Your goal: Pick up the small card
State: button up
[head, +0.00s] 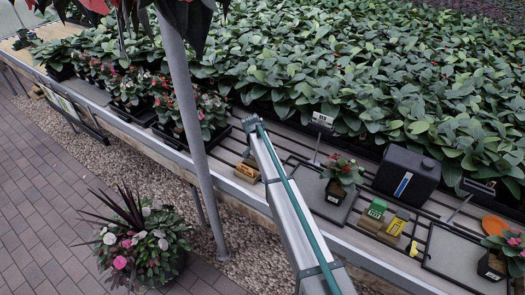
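I cannot tell for sure which piece is the small card. A yellow card (396,227) and a green card (377,208) stand in small wooden blocks on the slatted bench at right. A small yellow piece (413,249) is just in front of them. Another yellow-orange card (247,170) is in a wooden block further left. My gripper cannot be made out in this view, and nothing is seen touching the cards.
A black box (407,178) with a blue-white stripe and potted flowers (343,174) stand near the cards. An orange disc (495,226) lies at right. A grey post (187,110) and a pale beam with a teal strip (293,215) cross the view. Dense leafy plants (370,70) fill the back.

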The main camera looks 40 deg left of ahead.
jog(key=shift+w+f, duration=0.15)
jog(key=shift+f, duration=0.3)
jog(key=c, duration=0.6)
jog(key=shift+o, duration=0.2)
jog(key=shift+r, duration=0.1)
